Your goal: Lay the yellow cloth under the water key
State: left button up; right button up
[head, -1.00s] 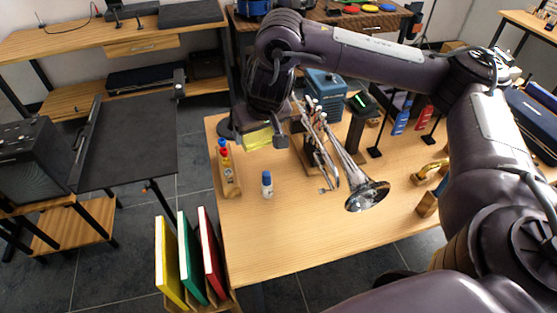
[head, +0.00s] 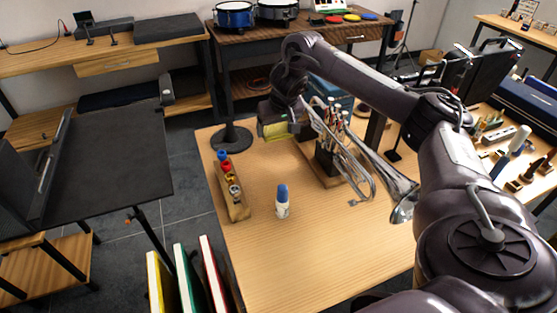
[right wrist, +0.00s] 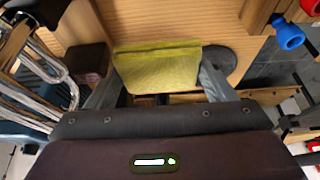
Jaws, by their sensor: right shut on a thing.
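The yellow cloth (head: 275,131) is in my right gripper (head: 278,122), above the far left part of the wooden table. In the right wrist view the cloth (right wrist: 157,68) spans the space between the two fingers (right wrist: 158,84). A silver brass instrument (head: 345,155) leans on a stand just right of the gripper, its bell (head: 403,203) toward the right front. Its tubes also show at the left of the right wrist view (right wrist: 30,88). The water key is too small to make out for certain. The cloth is apart from the instrument's tubes. My left gripper is not in view.
A small white bottle with a blue cap (head: 282,202) stands on the table in front of the gripper. A wooden rack with coloured pieces (head: 232,190) is to its left. A dark round base (head: 231,139) stands behind. The front middle of the table (head: 310,255) is clear.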

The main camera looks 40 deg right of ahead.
aim_at(275, 160)
notch_tip(275, 160, down, 11)
jog(key=shift+r, duration=0.15)
dwell(0.4)
jog(key=o, duration=1)
jog(key=shift+c, duration=0.2)
